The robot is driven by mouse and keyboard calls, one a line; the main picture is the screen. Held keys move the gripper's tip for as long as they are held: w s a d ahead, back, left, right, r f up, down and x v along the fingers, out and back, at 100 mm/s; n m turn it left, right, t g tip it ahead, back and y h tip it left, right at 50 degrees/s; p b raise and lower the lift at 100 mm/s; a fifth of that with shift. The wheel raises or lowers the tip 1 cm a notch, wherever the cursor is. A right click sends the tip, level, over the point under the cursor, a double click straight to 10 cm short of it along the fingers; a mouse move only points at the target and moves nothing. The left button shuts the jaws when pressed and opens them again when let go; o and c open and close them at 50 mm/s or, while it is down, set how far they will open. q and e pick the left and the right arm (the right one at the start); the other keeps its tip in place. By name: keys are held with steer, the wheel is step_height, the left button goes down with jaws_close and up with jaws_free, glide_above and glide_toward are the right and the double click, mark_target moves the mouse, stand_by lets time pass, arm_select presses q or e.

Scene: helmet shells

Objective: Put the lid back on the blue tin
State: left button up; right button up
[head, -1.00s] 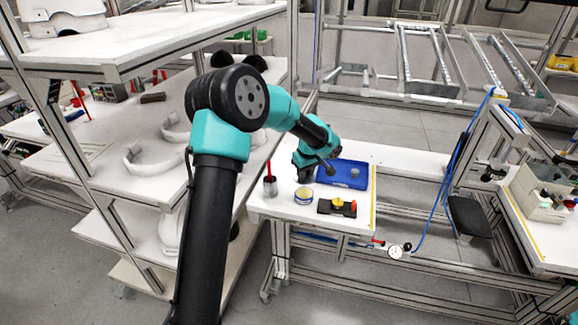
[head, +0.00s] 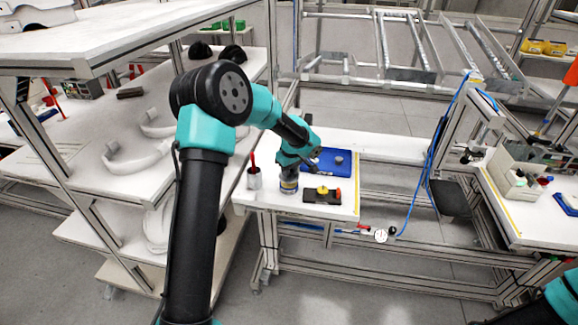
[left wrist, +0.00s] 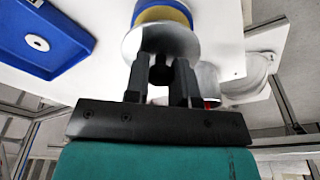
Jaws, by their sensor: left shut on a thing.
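The blue tin (head: 289,187), with a yellow band, stands on the white table and also shows at the top of the left wrist view (left wrist: 163,13). My left gripper (head: 289,170) is directly above the tin in the head view. In the left wrist view its fingers (left wrist: 161,75) are shut on the dark knob of the silver lid (left wrist: 158,42). The lid lies across the near end of the tin; I cannot tell whether it touches the rim. My right gripper is out of view.
A blue tray (head: 329,168) with a round grey piece lies behind the tin. A cup with a red stick (head: 254,180) stands left. White shelves (head: 100,150) flank the table.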

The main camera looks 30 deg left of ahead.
arm_select(q)
steer(key=shift+f, duration=1.35)
steer(key=shift+f, duration=0.2)
stand_by(1.1)
steer(key=o, duration=1.5)
steer(key=shift+c, duration=0.2)
steer(key=shift+r, duration=0.15)
steer(key=shift+r, duration=3.4)
